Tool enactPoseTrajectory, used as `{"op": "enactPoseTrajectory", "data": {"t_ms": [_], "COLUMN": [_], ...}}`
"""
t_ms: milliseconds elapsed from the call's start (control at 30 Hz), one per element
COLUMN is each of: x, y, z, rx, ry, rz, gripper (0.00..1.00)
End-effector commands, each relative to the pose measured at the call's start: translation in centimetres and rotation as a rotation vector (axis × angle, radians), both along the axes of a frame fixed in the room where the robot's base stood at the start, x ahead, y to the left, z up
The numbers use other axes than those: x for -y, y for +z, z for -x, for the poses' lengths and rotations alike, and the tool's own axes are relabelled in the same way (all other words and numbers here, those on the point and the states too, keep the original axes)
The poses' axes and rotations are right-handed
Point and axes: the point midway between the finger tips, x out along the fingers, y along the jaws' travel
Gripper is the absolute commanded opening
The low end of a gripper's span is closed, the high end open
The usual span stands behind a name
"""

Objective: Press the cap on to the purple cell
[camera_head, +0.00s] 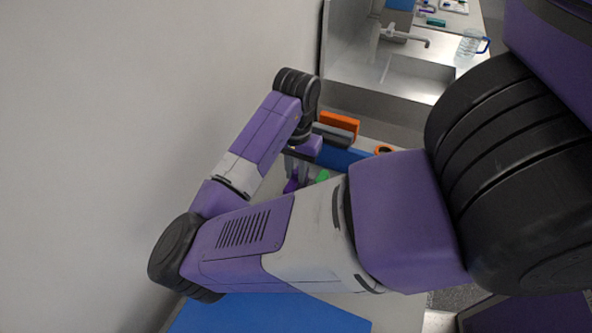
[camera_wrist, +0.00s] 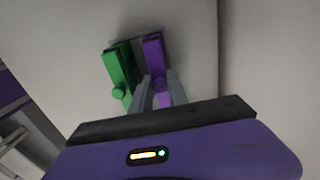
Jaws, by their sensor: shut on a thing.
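In the wrist view, the purple cell (camera_wrist: 153,54) is a block standing on a pale surface, beside a similar green block (camera_wrist: 119,66). My gripper (camera_wrist: 161,92) is shut, its grey fingers on either side of a small purple piece (camera_wrist: 163,99) that looks like the cap. The piece lines up with the near end of the purple cell; I cannot tell whether they touch. In the head view, my gripper (camera_head: 296,168) points down over a purple shape (camera_head: 291,185), largely hidden by my arm.
In the head view, a blue box (camera_head: 341,158) and an orange block (camera_head: 340,123) stand just behind my gripper. A sink (camera_head: 390,76) with a tap and a clear jug (camera_head: 470,46) lie farther back. A wall (camera_head: 110,110) runs close along the left.

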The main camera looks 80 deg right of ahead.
Motion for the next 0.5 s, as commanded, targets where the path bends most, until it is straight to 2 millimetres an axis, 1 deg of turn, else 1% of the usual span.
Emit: {"op": "enactPoseTrajectory", "data": {"t_ms": [367, 400, 467, 500], "x": [0.00, 0.00, 0.00, 0.01], "y": [-0.06, -0.06, -0.05, -0.05], "z": [0.01, 0.01, 0.01, 0.01], "rx": [0.000, 0.000, 0.000, 0.000], "ry": [0.000, 0.000, 0.000, 0.000], "rz": [0.000, 0.000, 0.000, 0.000], "gripper": [0.00, 0.22, 0.34, 0.42]}}
